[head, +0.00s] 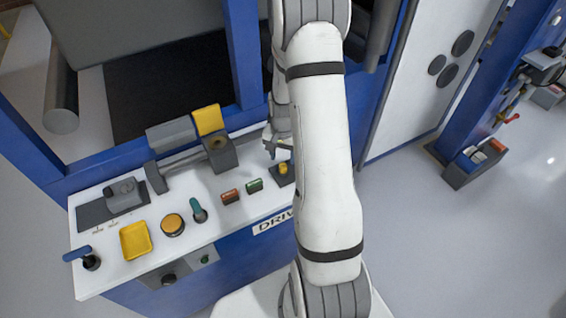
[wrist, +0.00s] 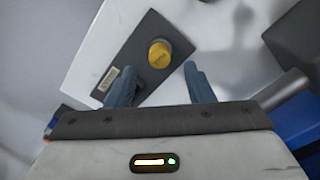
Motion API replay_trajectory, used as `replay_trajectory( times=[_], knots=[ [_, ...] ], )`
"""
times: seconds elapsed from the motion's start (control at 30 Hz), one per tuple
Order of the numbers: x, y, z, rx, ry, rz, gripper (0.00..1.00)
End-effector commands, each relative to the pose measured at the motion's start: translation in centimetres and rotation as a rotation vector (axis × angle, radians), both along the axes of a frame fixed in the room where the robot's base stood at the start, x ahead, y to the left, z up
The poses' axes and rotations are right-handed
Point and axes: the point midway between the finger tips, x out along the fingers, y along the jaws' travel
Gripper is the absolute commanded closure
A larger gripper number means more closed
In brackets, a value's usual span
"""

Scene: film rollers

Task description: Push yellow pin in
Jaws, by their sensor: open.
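The yellow pin (wrist: 160,54) is a short round yellow knob on a dark grey plate (wrist: 133,50) with a small label. In the wrist view it lies just beyond my gripper (wrist: 160,78), whose two blue-grey fingers are apart with nothing between them. In the head view the pin (head: 283,168) shows small at the right end of the white console, beside my arm. My gripper (head: 270,143) is mostly hidden there behind my arm.
The white console (head: 225,215) also bears a green button (head: 254,186), a red button (head: 229,196), a teal-handled lever (head: 198,210), a round orange button (head: 172,224) and a yellow tray (head: 135,241). A grey block with a yellow flap (head: 209,120) stands behind. Blue frame posts rise around.

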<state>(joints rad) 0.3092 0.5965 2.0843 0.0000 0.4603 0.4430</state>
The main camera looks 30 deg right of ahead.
Motion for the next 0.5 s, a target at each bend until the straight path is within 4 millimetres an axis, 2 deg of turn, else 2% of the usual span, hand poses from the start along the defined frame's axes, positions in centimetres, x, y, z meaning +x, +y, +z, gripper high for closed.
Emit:
replay_trajectory(
  times=[0.2, 0.5],
  knots=[
    [0.0, 0.0, 2.6, -0.001, -0.002, 0.000, 0.52],
    [0.0, 0.0, 3.3, 0.001, 0.001, 0.000, 0.52]
  ],
)
